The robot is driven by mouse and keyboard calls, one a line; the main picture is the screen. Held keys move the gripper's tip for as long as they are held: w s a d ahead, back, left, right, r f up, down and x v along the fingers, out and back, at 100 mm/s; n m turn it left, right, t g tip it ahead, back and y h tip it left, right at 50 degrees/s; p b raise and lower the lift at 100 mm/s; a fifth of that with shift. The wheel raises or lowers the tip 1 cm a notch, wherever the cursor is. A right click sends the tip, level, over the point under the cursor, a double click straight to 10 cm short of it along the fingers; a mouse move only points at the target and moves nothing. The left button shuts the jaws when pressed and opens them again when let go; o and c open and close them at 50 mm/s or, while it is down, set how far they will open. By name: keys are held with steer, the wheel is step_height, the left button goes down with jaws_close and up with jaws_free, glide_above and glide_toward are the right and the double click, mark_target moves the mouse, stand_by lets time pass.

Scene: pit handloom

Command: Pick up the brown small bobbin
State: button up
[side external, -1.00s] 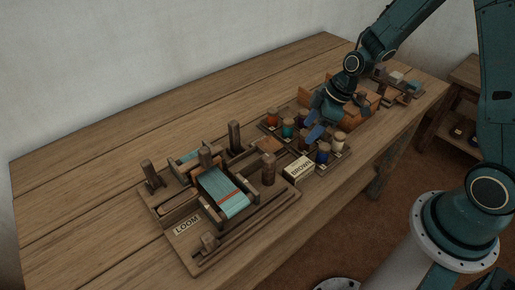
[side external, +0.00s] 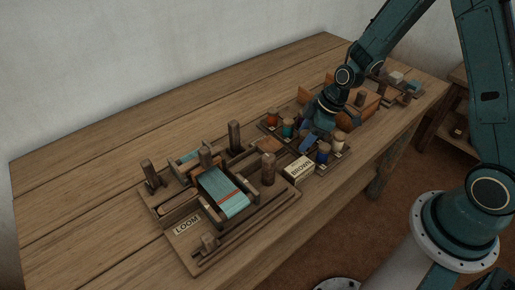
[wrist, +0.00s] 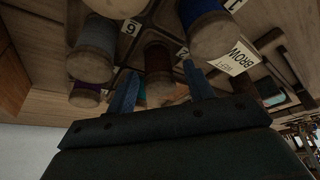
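In the wrist view a brown bobbin (wrist: 158,62) with a wooden end stands between my two blue fingers, with a gap showing on each side. My gripper (wrist: 160,82) is open. In the side view my gripper (side external: 313,137) is low over the bobbin rack, and its fingers hide the brown bobbin there. A blue bobbin (wrist: 207,28) is close by at the upper right of the wrist view; a blue one also shows in the side view (side external: 323,153).
Red (side external: 272,119), teal (side external: 288,129) and cream (side external: 339,144) bobbins stand close around my gripper. A card reading BROWN (side external: 299,168) is in front of the rack. The loom (side external: 222,195) is to the left, and an orange-brown box (side external: 366,106) is behind my gripper. The table's back left is clear.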

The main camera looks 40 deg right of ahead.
mark_target(306, 133)
steer(key=c, duration=0.9)
steer(key=shift+r, duration=0.2)
step_height(306, 133, up, 20)
steer(key=shift+f, duration=0.15)
stand_by(0.6)
